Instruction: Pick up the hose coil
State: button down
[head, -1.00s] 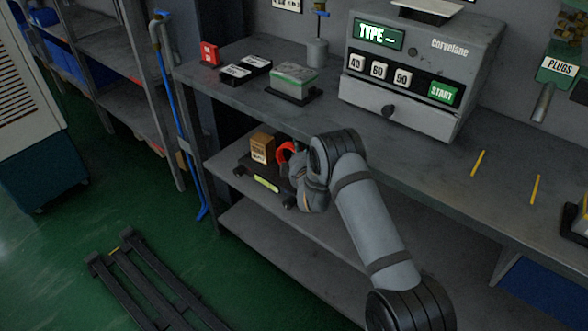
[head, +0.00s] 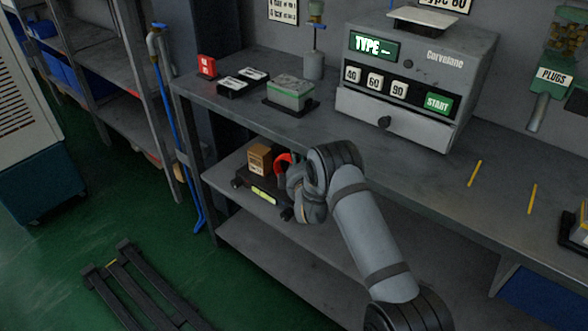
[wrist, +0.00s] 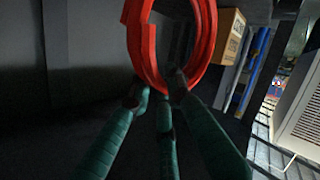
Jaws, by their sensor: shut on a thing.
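The hose coil is a red ring (wrist: 143,50), standing upright in the wrist view. My gripper (wrist: 160,92) has its green fingers shut on the lower rim of the coil. In the head view the red coil (head: 282,163) shows in part on the lower shelf level, just left of my wrist and beside a small cardboard box. My wrist and arm hide the rest of it and the fingertips there. I cannot tell whether the coil touches the shelf.
The cardboard box (head: 259,159) sits on a dark tray (head: 240,182) with a yellow-green label. The workbench top (head: 330,120) is above, carrying a grey machine (head: 415,85) and a green-topped block (head: 290,92). Shelf posts stand at left. The lowest shelf (head: 260,245) looks clear.

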jog(key=shift+r, duration=1.8)
jog(key=s+d+b, duration=0.1)
jog(key=s, duration=0.7)
jog(key=s+d+b, duration=0.2)
jog(key=s, duration=0.7)
jog(key=shift+s+d, duration=0.3)
jog(key=shift+d, duration=0.1)
